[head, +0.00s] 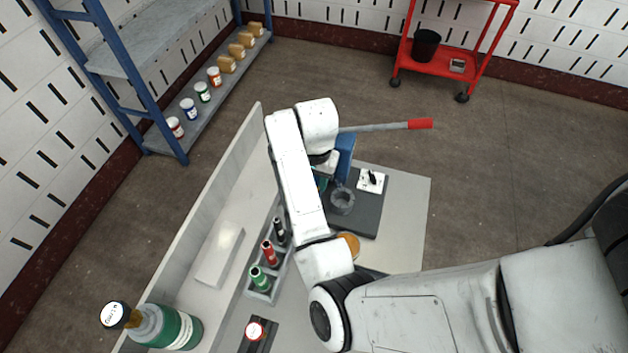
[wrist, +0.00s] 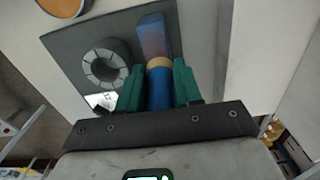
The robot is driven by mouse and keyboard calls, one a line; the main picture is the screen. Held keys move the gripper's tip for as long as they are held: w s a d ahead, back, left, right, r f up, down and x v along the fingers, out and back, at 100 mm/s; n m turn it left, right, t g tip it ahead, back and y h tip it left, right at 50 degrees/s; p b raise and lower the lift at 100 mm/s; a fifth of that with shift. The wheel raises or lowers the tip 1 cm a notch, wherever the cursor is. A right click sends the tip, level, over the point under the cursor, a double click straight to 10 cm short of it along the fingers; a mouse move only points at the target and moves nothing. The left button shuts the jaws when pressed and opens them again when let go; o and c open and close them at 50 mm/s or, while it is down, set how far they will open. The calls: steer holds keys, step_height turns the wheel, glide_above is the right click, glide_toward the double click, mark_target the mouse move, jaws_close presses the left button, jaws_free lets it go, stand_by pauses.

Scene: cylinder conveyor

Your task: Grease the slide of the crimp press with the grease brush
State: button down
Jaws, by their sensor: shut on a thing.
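The crimp press has a blue column (head: 346,150), a dark base plate (head: 365,222), a grey ring-shaped die (head: 342,202) and a lever with a red grip (head: 419,124). In the wrist view, the blue column (wrist: 153,35) and the segmented die (wrist: 106,68) show ahead. My gripper (wrist: 158,74) has green fingers shut on the grease brush, whose blue handle (wrist: 159,97) and tan end (wrist: 159,62) show between them. The tan end overlaps the foot of the column in view; I cannot tell if they touch. My arm mostly hides the gripper and brush in the head view.
A grey rack (head: 262,292) holds green, red and black bottles left of my arm. A large green bottle (head: 168,328) stands at the lower left. A white card (head: 371,181) lies by the die. The pale bench (head: 408,225) is clear right of the press.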

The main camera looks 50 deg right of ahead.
steer(key=shift+d, duration=0.15)
steer(key=shift+w+d, duration=0.25)
steer(key=shift+d, duration=0.4)
